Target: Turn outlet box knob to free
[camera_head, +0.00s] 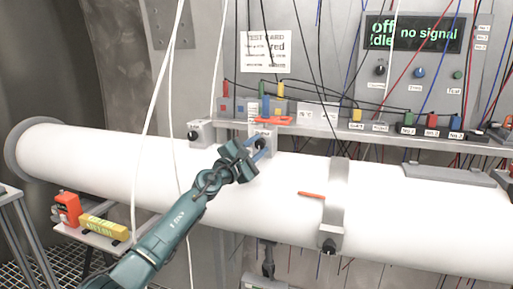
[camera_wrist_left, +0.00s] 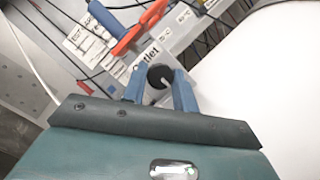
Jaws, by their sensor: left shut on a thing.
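The outlet box (camera_head: 268,141) is a small grey box on top of the white pipe, below the shelf with the plugs. In the left wrist view the box (camera_wrist_left: 147,58) carries a label reading "Outlet" and a round black knob (camera_wrist_left: 159,75) with a pale pointer line. My left gripper (camera_head: 262,148) reaches the front of the box. In the wrist view its blue fingers (camera_wrist_left: 160,88) stand on either side of the knob and are shut on it. In the head view the fingers and arm hide the knob. My right gripper is not in view.
The large white pipe (camera_head: 110,160) runs across the scene. An orange handle (camera_head: 272,120) sits just above the box. A similar grey box (camera_head: 201,133) stands to the left. Thin cables hang down around my arm. A metal strap (camera_head: 336,195) wraps the pipe at right.

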